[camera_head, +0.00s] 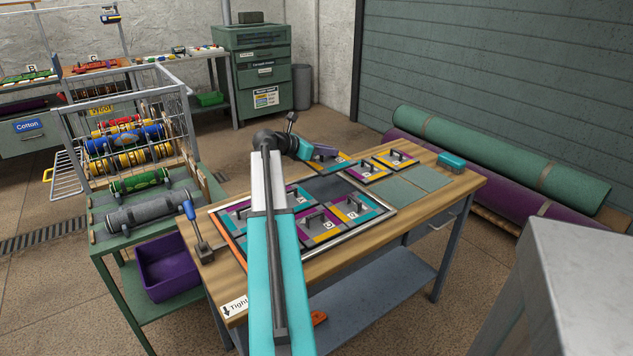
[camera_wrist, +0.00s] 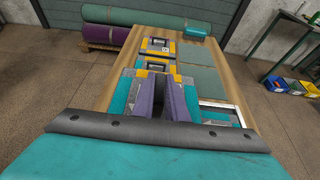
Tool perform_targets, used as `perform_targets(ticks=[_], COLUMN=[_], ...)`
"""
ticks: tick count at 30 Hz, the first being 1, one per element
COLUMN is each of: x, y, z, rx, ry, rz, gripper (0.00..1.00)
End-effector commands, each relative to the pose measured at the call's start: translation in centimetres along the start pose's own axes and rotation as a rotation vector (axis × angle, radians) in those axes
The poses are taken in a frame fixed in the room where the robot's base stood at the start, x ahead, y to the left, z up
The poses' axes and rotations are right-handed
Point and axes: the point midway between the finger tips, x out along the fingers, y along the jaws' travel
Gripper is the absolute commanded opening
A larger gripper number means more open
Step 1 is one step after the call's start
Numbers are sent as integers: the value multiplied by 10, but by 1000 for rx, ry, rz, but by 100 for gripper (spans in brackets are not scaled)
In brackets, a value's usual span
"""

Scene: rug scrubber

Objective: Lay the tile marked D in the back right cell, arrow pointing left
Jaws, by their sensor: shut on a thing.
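My gripper (camera_head: 322,154) is at the far side of the workbench, beyond the tile tray (camera_head: 383,217). It is shut on a tile that my fingers (camera_wrist: 164,88) partly cover; teal and grey parts show around them in the wrist view. Its letter and arrow cannot be read. The tray holds several patterned tiles with dark handles, in purple, teal, grey and orange. I cannot tell whether the held tile touches anything below.
Two loose tiles, one nearer (camera_head: 367,171) and one farther (camera_head: 395,158), lie beyond the tray on the wooden bench (camera_head: 445,185). Flat green-grey squares (camera_head: 427,178) lie to their right. A teal block (camera_head: 452,161) sits at the far corner. A blue-handled clamp (camera_head: 195,228) stands at the left edge.

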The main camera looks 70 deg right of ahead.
Motion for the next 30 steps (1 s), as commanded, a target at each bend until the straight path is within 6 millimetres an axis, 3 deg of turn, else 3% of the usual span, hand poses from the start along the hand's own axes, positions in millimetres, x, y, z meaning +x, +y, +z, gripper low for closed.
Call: perform_targets(ticks=[14, 24, 30], x=[0, 16, 21], y=[2, 2, 3], z=[-6, -47, -59], rx=[-3, -3, -3], ry=[-1, 1, -1], rz=[3, 3, 5], gripper=[0, 0, 0])
